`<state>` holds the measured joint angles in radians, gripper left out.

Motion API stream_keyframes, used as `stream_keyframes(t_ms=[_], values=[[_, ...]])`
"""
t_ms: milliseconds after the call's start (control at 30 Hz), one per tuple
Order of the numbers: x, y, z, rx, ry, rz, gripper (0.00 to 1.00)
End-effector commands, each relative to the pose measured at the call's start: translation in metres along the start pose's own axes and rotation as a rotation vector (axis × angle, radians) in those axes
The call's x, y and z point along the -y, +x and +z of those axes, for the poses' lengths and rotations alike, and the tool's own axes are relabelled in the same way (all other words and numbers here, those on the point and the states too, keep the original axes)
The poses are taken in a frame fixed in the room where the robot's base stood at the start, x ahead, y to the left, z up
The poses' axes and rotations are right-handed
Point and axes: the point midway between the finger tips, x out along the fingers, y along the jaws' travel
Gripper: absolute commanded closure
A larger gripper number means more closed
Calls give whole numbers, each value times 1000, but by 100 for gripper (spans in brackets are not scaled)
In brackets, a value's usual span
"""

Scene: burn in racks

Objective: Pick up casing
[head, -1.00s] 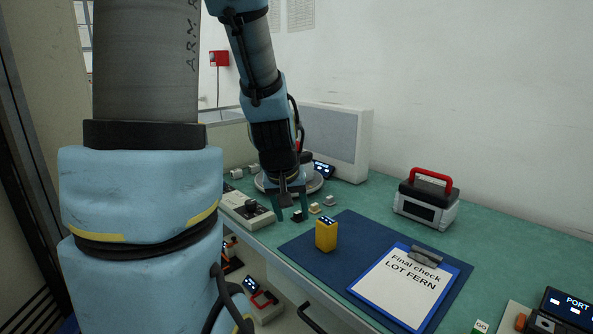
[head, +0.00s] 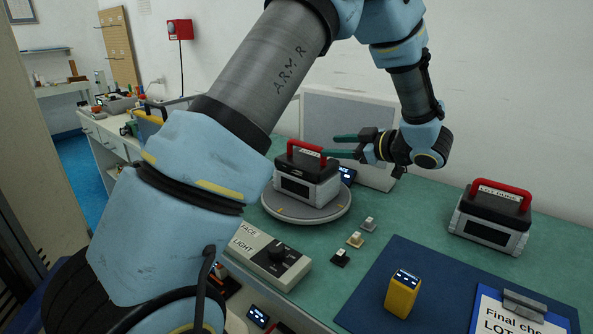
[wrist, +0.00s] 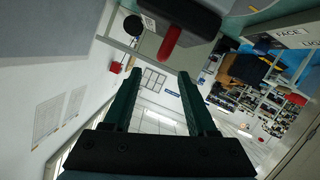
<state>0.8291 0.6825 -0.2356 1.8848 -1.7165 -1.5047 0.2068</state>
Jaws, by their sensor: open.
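A grey casing with a black top and red handle (head: 306,185) stands upright on a round turntable (head: 330,212). A similar casing (head: 490,220) stands at the right of the bench. My gripper (head: 330,146) is open and empty, its green fingers pointing left near handle height beside the turntable casing's red handle. I cannot tell how far behind the handle they are. In the wrist view, the red handle (wrist: 170,43) lies just beyond the fingertips (wrist: 160,75), not between them. A small part of the turntable casing's left side is close behind my arm.
A control box marked FACE LIGHT (head: 268,258) sits in front of the turntable. Several small blocks (head: 355,240) lie to its right. A yellow device (head: 402,295) and a clipboard (head: 510,318) rest on a blue mat (head: 425,262). A grey panel (head: 345,125) stands behind.

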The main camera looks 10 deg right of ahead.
Motion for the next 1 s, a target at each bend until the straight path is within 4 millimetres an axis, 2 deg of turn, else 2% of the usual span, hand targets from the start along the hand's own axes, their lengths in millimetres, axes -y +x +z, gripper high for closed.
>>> stream_keyframes(t_ms=[133,300,567,800,1000], values=[[1,15,-2,-6,2,-10,42],[2,42,-3,-6,1,-9,42],[2,63,-3,-5,2,-7,42],[2,97,-4,-5,2,-7,42],[3,106,-1,-3,1,-5,42]])
